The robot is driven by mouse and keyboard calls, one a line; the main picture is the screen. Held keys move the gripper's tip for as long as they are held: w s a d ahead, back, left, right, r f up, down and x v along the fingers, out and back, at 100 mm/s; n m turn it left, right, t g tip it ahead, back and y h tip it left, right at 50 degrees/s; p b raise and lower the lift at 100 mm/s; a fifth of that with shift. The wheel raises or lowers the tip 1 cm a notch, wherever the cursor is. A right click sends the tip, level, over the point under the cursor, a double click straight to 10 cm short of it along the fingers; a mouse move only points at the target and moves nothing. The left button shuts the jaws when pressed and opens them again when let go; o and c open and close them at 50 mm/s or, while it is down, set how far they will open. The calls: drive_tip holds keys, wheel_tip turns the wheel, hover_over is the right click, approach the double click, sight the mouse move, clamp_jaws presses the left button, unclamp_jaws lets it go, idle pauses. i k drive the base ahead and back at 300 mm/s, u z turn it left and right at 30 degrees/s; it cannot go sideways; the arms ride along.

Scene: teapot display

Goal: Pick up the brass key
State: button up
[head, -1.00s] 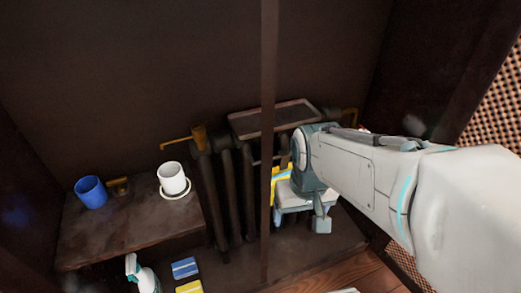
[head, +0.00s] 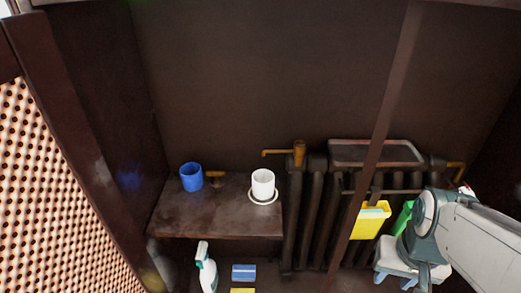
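A small brass-coloured piece (head: 215,178) is at the back of the dark shelf (head: 205,218), just right of a blue cup (head: 191,177). It is too small to tell whether it is the brass key or a fitting. No other clear key shape shows. My gripper (head: 398,279) is at the lower right, in front of the radiator, well to the right of the shelf and apart from the brass piece. My arm enters from the right edge. The fingertips are small and partly hidden, so their opening cannot be told.
A white cup on a saucer (head: 263,203) stands at the shelf's right end. The dark radiator (head: 318,220) has a tray (head: 345,144) above. A thin upright bar (head: 398,72) crosses the view. A yellow container (head: 370,221), spray bottle (head: 207,270) and blue sponge (head: 243,272) are lower.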

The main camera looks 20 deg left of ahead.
sight(216, 174)
drive_tip(key=z, duration=0.5)
drive_tip(key=k, duration=1.15)
drive_tip(key=u, duration=0.2)
drive_tip(key=i, duration=0.65)
drive_tip(key=u, duration=0.75)
